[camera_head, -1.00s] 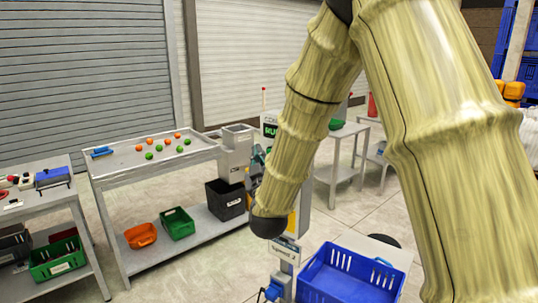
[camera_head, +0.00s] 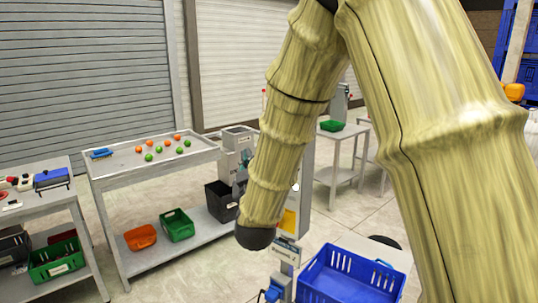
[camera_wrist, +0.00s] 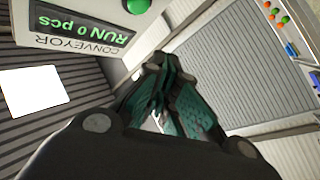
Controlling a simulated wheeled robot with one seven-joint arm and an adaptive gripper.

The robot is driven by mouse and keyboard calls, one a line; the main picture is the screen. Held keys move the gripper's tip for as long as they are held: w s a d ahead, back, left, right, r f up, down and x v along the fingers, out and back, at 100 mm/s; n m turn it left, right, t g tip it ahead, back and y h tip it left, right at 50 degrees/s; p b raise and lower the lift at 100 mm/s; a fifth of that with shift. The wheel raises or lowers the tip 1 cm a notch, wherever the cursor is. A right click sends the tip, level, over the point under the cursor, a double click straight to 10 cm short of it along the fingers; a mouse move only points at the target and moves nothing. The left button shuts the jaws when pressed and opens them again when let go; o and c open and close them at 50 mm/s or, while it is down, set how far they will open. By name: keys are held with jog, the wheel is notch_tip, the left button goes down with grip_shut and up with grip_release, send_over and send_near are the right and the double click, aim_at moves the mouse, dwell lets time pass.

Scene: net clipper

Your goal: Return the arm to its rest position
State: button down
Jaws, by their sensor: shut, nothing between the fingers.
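My gripper (camera_wrist: 165,85) is in the middle of the wrist view, its dark teal-padded fingers shut with nothing between them. My arm, in a tan bamboo-like cover, hangs down across the right half of the head view, with a black joint at its lower end. In the head view my gripper is mostly hidden behind the arm. In the wrist view a grey conveyor panel (camera_wrist: 75,28) with a green "RUN 0 pcs" display shows upside down beside the gripper, at upper left. No contact with the panel shows.
A grey table (camera_head: 118,165) with orange and green balls stands at the left, with orange, green and black bins on its lower shelf. A blue crate (camera_head: 340,290) is at the bottom, right of centre.

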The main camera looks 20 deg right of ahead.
dwell(0.3)
notch_tip(320, 180, down, 20)
jog(key=s+g+y, duration=0.2)
jog(key=g+y, duration=0.1)
jog(key=g, duration=0.1)
jog(key=s+f+g+y, duration=0.1)
jog(key=s+f+g, duration=0.2)
jog(key=s+f, duration=0.55)
jog(key=s+f+g, duration=0.3)
jog(key=f, duration=1)
jog(key=s+f+m+g, duration=0.1)
jog(key=s+f+g, duration=0.2)
jog(key=s+f, duration=0.3)
jog(key=s+d+f+m+g+y, duration=0.1)
jog(key=s+f+g, duration=0.3)
jog(key=s, duration=1.2)
jog(key=s+f+m+g, duration=0.1)
jog(key=s+f+g, duration=0.2)
jog(key=s+f, duration=0.7)
jog(key=shift+s+d+g, duration=0.2)
jog(key=shift+s+g, duration=0.2)
jog(key=shift+s, duration=0.3)
